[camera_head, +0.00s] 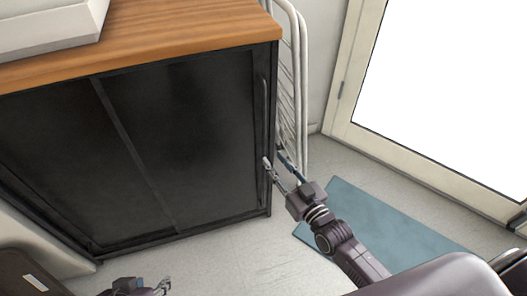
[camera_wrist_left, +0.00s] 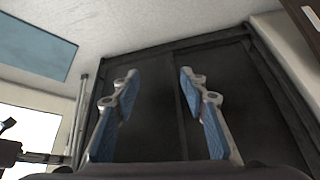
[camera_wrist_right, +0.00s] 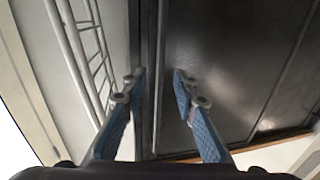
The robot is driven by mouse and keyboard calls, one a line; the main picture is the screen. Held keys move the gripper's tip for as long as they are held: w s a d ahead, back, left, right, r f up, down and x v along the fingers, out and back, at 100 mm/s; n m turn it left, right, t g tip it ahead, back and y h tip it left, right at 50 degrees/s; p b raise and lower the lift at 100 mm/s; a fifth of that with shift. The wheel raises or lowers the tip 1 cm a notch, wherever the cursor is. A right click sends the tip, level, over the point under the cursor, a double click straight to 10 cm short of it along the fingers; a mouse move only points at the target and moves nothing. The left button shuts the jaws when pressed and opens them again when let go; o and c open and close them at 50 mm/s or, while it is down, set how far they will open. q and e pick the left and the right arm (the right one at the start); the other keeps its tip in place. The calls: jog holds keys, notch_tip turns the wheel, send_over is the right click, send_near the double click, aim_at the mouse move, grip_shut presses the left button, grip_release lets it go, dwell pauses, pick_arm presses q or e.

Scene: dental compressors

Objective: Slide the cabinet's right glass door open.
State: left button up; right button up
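The cabinet (camera_head: 150,28) has a wooden top and two dark glass doors in a black frame. Its right door (camera_head: 185,130) looks closed, with a slim vertical handle (camera_head: 264,100) near its right edge. My right gripper (camera_head: 275,158) is open at the lower part of this handle. In the right wrist view the handle (camera_wrist_right: 159,60) runs between the spread fingers (camera_wrist_right: 158,77); contact cannot be told. My left gripper (camera_head: 154,288) is low in front of the cabinet. The left wrist view shows it open and empty (camera_wrist_left: 160,74), facing the doors (camera_wrist_left: 150,110).
A white tubular rack (camera_head: 300,90) stands close beside the cabinet's right side. A blue mat (camera_head: 375,220) lies on the floor at the right, below a framed bright door (camera_head: 440,80). A white object (camera_head: 50,30) sits on the cabinet top. Floor in front is clear.

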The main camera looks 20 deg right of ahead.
aim_at(264, 149)
pick_arm(q)
jog(key=w+d+r+t+h+b, duration=0.1)
jog(key=w+d+r+t, duration=0.2)
jog(key=w+r, duration=0.3)
jog(key=shift+w+t+b, duration=0.3)
jog(key=shift+w+t, duration=0.6)
jog(key=shift+w, duration=0.6)
pick_arm(e)
jog(key=x, duration=0.7)
jog(key=shift+w, duration=0.3)
grip_shut()
